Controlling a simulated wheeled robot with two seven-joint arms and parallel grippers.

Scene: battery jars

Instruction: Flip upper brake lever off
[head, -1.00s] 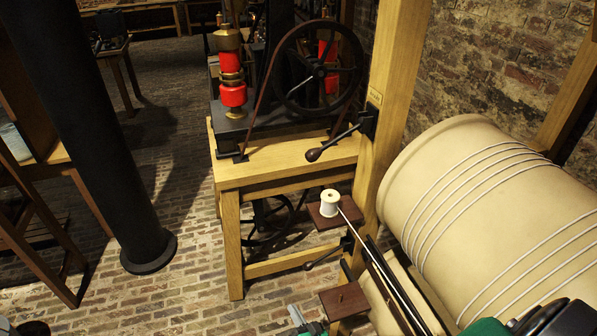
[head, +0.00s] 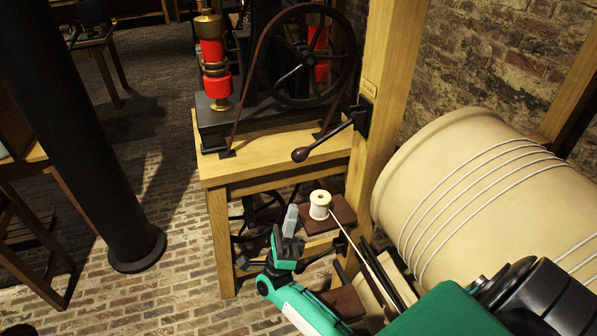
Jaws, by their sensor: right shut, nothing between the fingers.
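The upper brake lever (head: 327,140) is a black rod with a dark brown knob (head: 300,155) at its free end. It slopes down to the left from a black bracket (head: 363,117) on the wooden post. My right gripper (head: 291,209), green and grey, is shut and empty. It shows below the knob in the picture, apart from it, with its fingers pointing up. A lower lever (head: 320,255) is mostly hidden behind my right gripper and arm. My left gripper is not in view.
A white spool (head: 320,204) stands on a small brown shelf (head: 343,212) just right of my gripper. The wooden table (head: 215,172) carries a machine with a black wheel (head: 307,55). A large cream drum (head: 460,190) stands right of the post (head: 390,100).

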